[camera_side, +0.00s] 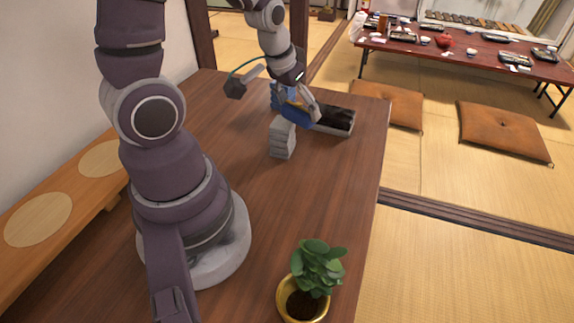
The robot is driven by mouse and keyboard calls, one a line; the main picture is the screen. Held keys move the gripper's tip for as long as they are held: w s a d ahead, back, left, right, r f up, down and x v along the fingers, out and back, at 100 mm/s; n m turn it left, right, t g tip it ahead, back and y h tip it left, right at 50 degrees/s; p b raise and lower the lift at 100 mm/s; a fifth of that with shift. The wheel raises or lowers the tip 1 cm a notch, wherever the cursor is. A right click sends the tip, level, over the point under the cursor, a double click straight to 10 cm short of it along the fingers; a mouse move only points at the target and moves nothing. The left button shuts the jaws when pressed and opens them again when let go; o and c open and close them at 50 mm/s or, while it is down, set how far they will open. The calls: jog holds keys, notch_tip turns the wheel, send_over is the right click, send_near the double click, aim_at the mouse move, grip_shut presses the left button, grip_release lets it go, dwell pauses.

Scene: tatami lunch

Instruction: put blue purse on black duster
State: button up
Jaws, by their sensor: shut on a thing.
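The blue purse (279,97) is at my gripper (297,112), at the far part of the brown table. My gripper is shut on it, and its fingers and wrist hide part of the purse. The black duster (336,118), dark on top with a pale grey side, lies on the table just right of the gripper. The purse is close to the left end of the duster. I cannot tell whether they touch.
A grey ribbed block (283,138) stands just in front of the gripper. A potted plant (312,280) is at the near edge of the wooden table (300,200). The table's middle is clear. Cushions (505,132) and a low red table (470,58) lie beyond.

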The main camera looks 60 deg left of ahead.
send_over(338, 110)
jog(key=s, duration=0.1)
jog(key=shift+s+d+f, duration=0.15)
jog(key=shift+s+f, duration=0.05)
jog(key=shift+f, duration=2.25)
jog(key=o, duration=1.2)
jog(key=shift+f, duration=0.1)
jog(key=shift+c, duration=0.2)
jog(key=v, duration=1.2)
jog(key=s+d+r+m+h, duration=0.1)
jog(key=s+d+r+m, duration=0.1)
jog(key=s+d, duration=0.5)
jog(key=s+d+r+m+t, duration=0.1)
jog(key=s+d+r+m, duration=0.1)
jog(key=s+d, duration=0.5)
jog(key=shift+s+d+r+h, duration=0.3)
jog(key=shift+d+h, duration=0.1)
jog(key=shift+d, duration=0.2)
